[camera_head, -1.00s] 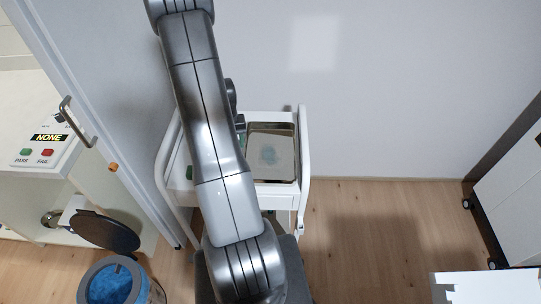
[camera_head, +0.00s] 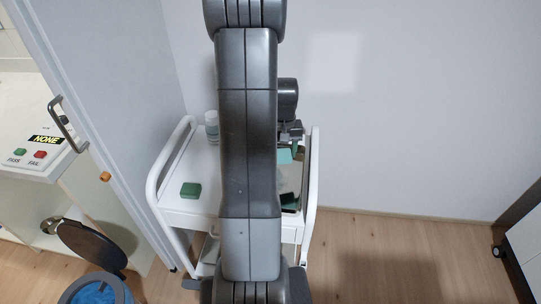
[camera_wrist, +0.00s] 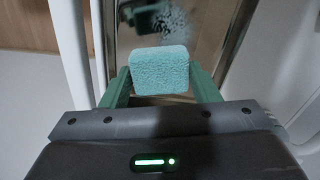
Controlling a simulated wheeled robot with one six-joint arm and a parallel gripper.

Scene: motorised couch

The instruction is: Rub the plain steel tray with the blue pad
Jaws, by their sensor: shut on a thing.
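The blue pad (camera_wrist: 160,70) is a pale blue, rough-textured block held between the green fingers of my gripper (camera_wrist: 160,82). In the head view my gripper (camera_head: 289,138) and the pad (camera_head: 284,155) are over the far part of the steel tray (camera_head: 291,178), which lies at the right side of a white trolley. My arm hides the tray's left part. In the wrist view the shiny tray (camera_wrist: 208,42) lies beyond the pad, with dark speckles (camera_wrist: 174,20) on it. I cannot tell whether the pad touches the tray.
White rails (camera_head: 308,190) flank the trolley. A panel with PASS and FAIL buttons (camera_head: 40,154) is at the left. Floor is clear right of the trolley.

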